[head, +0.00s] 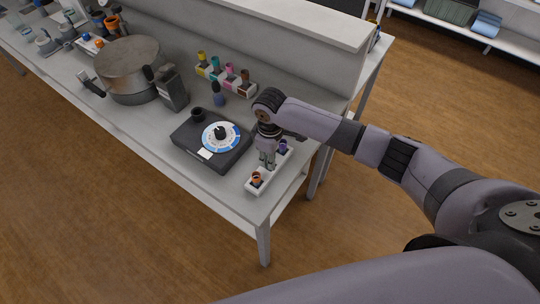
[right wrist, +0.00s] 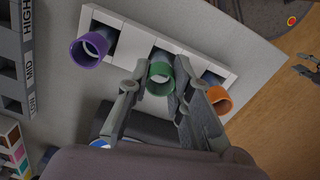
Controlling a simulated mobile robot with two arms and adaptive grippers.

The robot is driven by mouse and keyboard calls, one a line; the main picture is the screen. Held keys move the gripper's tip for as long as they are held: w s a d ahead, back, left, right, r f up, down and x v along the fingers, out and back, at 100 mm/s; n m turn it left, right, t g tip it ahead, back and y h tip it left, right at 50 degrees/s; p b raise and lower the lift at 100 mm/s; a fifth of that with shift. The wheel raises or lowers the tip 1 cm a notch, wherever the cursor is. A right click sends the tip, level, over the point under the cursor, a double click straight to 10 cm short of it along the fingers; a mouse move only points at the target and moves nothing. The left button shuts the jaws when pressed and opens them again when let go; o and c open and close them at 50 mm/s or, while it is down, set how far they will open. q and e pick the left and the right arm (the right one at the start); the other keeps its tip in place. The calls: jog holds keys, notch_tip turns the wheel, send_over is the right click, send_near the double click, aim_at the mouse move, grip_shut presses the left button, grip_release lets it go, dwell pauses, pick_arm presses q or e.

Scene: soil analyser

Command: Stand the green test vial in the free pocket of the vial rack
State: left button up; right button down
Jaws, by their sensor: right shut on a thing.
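The white vial rack (head: 261,188) stands near the front right corner of the bench. It also shows in the right wrist view (right wrist: 134,44). A purple vial (right wrist: 90,48) and an orange vial (right wrist: 220,98) stand in its two end pockets. My right gripper (right wrist: 158,88) points down over the rack and is shut on the green vial (right wrist: 161,70), whose open rim shows between the fingers. The vial is in line with the middle pocket; how deep it sits cannot be told. In the head view the gripper hides it.
A dark box with a blue and white dial (head: 221,137) stands just left of the rack. Several coloured vials in holders (head: 217,69) stand behind, along the raised back panel. A round metal pan (head: 130,68) is farther left. The bench's right edge is close by.

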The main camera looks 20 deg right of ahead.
jog(key=shift+f, duration=0.1)
jog(key=c, duration=1.4)
grip_release()
jog(key=shift+c, duration=0.2)
notch_tip(320, 180, up, 12)
jog(key=b, duration=0.2)
jog(key=shift+a, duration=0.1)
